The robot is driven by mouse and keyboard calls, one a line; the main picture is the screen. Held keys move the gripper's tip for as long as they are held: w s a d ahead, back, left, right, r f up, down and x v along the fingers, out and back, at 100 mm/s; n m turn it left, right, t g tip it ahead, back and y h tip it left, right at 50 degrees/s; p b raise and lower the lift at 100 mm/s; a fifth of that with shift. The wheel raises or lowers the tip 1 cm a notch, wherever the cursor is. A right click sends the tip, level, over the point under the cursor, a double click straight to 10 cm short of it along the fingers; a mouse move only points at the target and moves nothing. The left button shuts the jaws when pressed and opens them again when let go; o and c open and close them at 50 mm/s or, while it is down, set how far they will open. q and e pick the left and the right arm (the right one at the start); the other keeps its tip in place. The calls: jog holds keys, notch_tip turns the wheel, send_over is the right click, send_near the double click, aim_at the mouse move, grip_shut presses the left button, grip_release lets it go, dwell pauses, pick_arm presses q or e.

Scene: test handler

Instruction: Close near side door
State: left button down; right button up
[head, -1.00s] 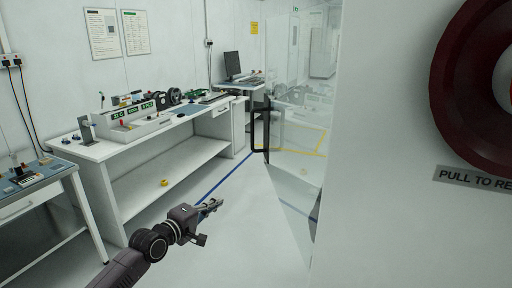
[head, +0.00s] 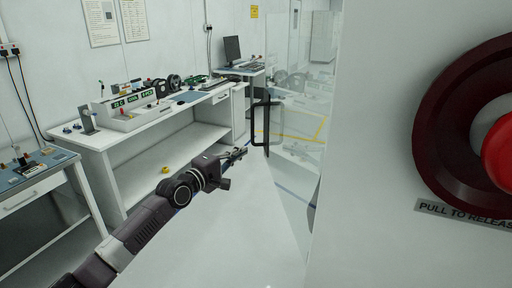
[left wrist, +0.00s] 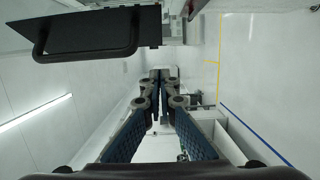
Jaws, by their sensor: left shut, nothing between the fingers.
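The near side door (head: 290,185) is a clear panel standing open, swung out from the white machine wall. It carries a black handle (head: 277,125) near its free edge. My left gripper (head: 242,152) is shut and empty, just left of the handle and a little below it in the head view, apart from it as far as I can tell. In the left wrist view my fingers (left wrist: 159,77) are together at the centre, and the black handle (left wrist: 90,52) with its dark plate shows at the top left. My right gripper is not in view.
A white workbench (head: 150,130) with equipment stands at the left and back, with a second table (head: 40,190) in front. A white machine wall (head: 370,150) with a red button (head: 500,150) fills the right.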

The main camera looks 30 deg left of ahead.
pick_arm(q)
jog(key=shift+w+d+p, duration=0.75)
jog(key=shift+w+d, duration=0.15)
jog(key=shift+w, duration=0.2)
jog(key=shift+w+d+p, duration=0.7)
jog(key=shift+w+d, duration=0.2)
jog(key=shift+w, duration=0.15)
jog(key=w+d+m+h+b, duration=0.1)
jog(key=w+d+h+b, duration=0.1)
jog(key=d, duration=0.6)
jog(key=w+d+m+g+h+b, duration=0.1)
jog(key=w+d+h+b, duration=0.1)
jog(key=w+d+b, duration=0.3)
jog(key=w+d+m+g+h+b, duration=0.1)
jog(key=w+d+m+h+b, duration=0.1)
jog(key=d+b, duration=0.5)
jog(key=w+d, duration=0.1)
jog(key=d, duration=0.3)
jog(key=shift+w, duration=0.15)
jog(key=shift+a, duration=0.15)
